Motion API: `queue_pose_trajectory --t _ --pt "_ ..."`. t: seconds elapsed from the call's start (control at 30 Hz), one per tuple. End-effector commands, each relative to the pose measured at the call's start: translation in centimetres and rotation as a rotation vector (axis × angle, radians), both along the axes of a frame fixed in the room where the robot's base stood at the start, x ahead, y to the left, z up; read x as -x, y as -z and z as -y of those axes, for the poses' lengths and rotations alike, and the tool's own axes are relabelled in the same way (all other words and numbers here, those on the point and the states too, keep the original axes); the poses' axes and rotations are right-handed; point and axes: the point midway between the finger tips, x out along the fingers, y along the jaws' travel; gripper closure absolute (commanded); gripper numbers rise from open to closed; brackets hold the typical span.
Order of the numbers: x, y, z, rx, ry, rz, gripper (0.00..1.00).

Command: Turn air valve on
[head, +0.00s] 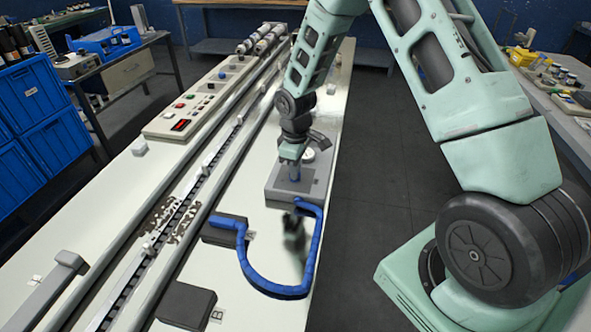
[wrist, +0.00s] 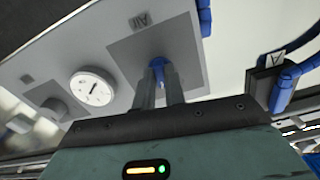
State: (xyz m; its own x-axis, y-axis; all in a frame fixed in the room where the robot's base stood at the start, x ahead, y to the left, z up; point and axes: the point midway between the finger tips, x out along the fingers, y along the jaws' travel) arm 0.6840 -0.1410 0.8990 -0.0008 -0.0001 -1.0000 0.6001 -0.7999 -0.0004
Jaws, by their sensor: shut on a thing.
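The air valve's blue handle (wrist: 157,63) stands on a dark grey square marked "Air" (wrist: 190,50) in the wrist view. My gripper (wrist: 158,76) is shut on the blue handle, with one finger on each side of it.
A round white gauge (wrist: 92,88) sits beside the valve on the same panel. A blue hose (head: 283,291) loops from the panel over the table to block A (head: 224,230). Block B (head: 186,304) is nearer. A button box (head: 190,108) stands farther left.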

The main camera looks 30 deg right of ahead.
Motion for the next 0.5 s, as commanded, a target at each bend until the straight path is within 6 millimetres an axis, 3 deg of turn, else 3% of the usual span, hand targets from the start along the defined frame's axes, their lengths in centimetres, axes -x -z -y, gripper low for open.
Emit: queue_pose_trajectory --t 0.5 --pt "-0.07 -0.09 -0.08 0.000 0.337 0.004 1.00"
